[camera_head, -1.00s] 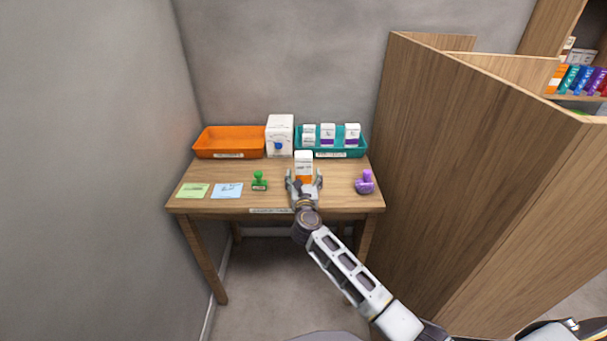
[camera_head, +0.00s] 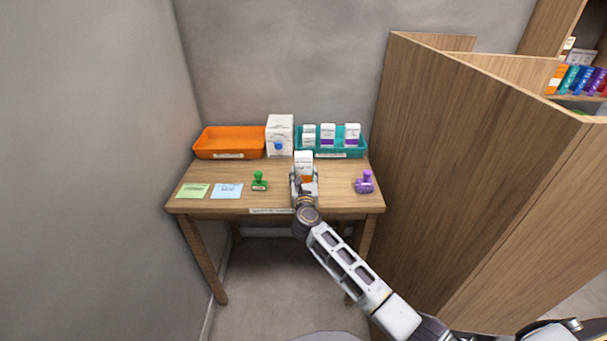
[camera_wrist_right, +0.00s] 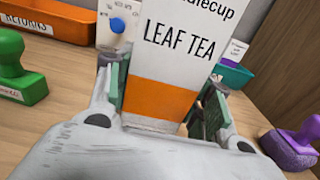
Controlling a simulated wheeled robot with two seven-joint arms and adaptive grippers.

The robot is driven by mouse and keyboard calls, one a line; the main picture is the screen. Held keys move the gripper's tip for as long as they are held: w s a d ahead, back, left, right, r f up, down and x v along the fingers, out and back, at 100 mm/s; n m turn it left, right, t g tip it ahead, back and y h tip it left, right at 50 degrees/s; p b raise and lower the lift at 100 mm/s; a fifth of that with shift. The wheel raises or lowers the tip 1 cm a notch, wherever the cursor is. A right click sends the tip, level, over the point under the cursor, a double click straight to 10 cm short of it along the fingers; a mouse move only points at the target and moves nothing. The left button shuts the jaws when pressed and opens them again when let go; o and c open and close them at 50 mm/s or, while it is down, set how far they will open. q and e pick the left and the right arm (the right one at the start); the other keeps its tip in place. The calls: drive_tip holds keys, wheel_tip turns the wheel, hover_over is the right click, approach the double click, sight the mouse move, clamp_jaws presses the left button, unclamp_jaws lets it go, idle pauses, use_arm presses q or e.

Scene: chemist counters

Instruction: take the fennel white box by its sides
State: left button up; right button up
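A white box with an orange band (camera_head: 304,164) stands upright on the wooden table, in front of the teal tray. In the right wrist view the box (camera_wrist_right: 168,62) reads "LEAF TEA", with part of a word ending in "lecup" above; I see no fennel wording. My right gripper (camera_head: 304,180) is at the box, one finger on each side. In the right wrist view its green-padded fingers (camera_wrist_right: 160,100) are closed in against or very near the box's sides. The box's top is cut off there. My left gripper is not in view.
A green stamp (camera_head: 259,182) and purple stamp (camera_head: 365,182) flank the gripper. A wooden partition rises right.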

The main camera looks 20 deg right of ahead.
sight(303, 155)
drive_tip(key=c, duration=0.4)
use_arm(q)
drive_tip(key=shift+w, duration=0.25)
use_arm(e)
drive_tip(key=shift+r, duration=0.8)
wheel_tip(303, 155, up, 8)
drive_tip(key=shift+f+p, duration=0.15)
drive_tip(key=shift+p, duration=1.05)
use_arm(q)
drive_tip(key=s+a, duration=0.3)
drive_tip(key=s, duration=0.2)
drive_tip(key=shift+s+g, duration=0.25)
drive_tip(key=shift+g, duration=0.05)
use_arm(e)
drive_tip(key=shift+r, duration=0.35)
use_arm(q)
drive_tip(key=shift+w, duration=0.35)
